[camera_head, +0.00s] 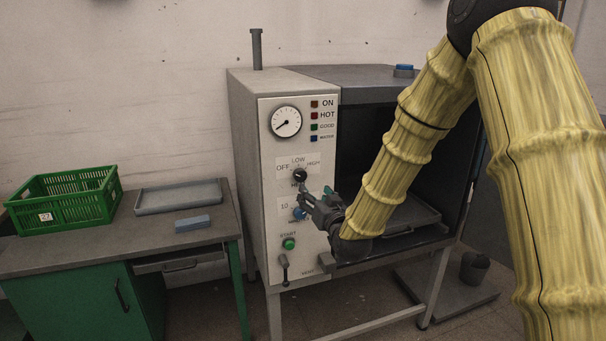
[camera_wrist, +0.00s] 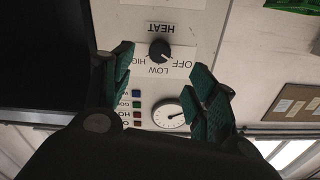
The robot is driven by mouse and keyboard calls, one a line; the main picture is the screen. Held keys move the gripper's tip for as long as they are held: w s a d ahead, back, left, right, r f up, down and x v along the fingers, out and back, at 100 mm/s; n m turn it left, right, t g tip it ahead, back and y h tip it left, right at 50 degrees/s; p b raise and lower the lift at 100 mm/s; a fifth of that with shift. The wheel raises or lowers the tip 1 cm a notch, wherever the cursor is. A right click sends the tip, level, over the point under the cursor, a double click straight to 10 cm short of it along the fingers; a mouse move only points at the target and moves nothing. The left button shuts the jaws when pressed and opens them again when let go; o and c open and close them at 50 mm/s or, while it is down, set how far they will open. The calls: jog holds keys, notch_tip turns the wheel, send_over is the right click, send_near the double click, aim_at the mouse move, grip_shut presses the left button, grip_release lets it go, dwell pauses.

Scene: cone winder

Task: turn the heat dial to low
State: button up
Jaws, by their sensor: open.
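The heat dial (camera_head: 299,175) is a round black knob on the pale front panel, with OFF at its left, LOW above and HIGH at its right. In the upside-down wrist view, the dial (camera_wrist: 160,50) shows between my fingers, and a small light mark on it seems to face OFF. My gripper (camera_head: 311,199) is open and empty, in front of the panel just below and right of the dial. In the wrist view my gripper (camera_wrist: 164,72) has its green fingertips spread on both sides of the dial, apparently not touching it.
Below the heat dial are a blue knob (camera_head: 299,214), a green START button (camera_head: 289,244) and a small lever (camera_head: 284,268). A gauge (camera_head: 286,121) and indicator lamps sit above. The open dark chamber is at right. A bench (camera_head: 130,243) holds a green crate (camera_head: 64,208).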

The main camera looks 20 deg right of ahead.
aim_at(302, 176)
jog(key=w+p, duration=0.1)
jog(key=w, duration=0.2)
jog(key=w+p, duration=0.1)
jog(key=w, duration=0.3)
jog(key=w+r+p, duration=0.1)
jog(key=w+p, duration=0.1)
jog(key=w, duration=0.2)
jog(key=shift+a, duration=0.1)
jog(key=shift+f, duration=0.1)
jog(key=c, duration=1)
